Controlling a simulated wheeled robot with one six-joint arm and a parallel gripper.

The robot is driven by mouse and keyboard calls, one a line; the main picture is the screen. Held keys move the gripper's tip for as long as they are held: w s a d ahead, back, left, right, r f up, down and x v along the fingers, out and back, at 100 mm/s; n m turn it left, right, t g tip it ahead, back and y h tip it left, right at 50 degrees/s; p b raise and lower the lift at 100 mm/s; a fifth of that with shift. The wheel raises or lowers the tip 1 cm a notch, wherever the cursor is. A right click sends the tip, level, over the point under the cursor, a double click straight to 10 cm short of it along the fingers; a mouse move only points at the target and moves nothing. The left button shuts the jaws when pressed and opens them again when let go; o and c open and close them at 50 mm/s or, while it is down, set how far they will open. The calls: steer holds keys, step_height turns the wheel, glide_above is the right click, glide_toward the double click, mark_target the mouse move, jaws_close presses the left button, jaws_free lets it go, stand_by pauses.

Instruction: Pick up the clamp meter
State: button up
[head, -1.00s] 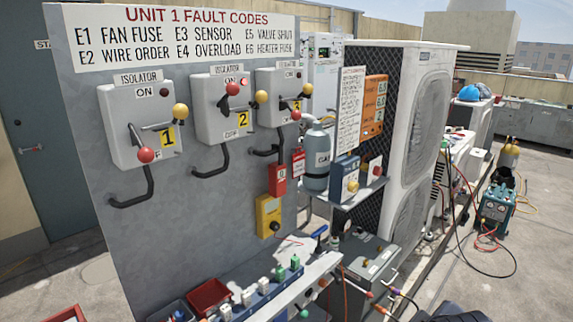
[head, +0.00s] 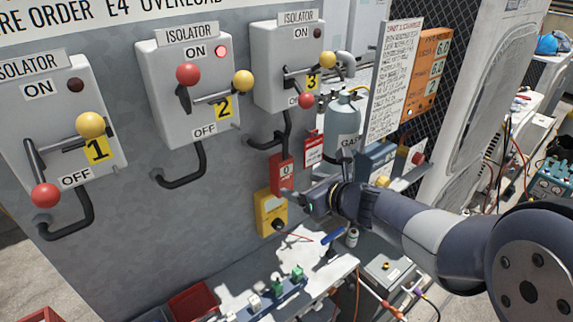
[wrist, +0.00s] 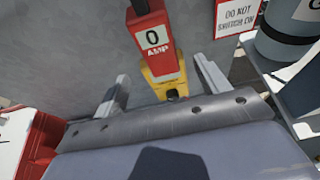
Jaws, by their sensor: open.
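The clamp meter appears to be the red box (head: 281,174) marked 0 on the grey panel, below isolator 3. In the wrist view the red box (wrist: 151,42) reads "0 AMP", and its top is cut off by the frame edge. A yellow box (head: 271,213) with a dark knob is just below it; it also shows in the wrist view (wrist: 160,84). My gripper (head: 288,194) is close in front of the panel. In the wrist view its open, empty fingers (wrist: 160,72) stand either side of the lower red box and the yellow box, apart from both.
A red tag (head: 313,149) and a grey gas bottle (head: 342,130) are close on the right. Isolator 3 (head: 285,65) with its handle is above. A bench (head: 235,293) with a red bin (head: 193,303) and small parts lies below.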

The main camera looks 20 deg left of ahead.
mark_target(287, 180)
steer(key=shift+p+x, duration=1.2)
steer(key=shift+x, duration=3.5)
steer(key=shift+c, duration=0.4)
steer(key=c, duration=1.1)
steer(key=shift+c, duration=0.5)
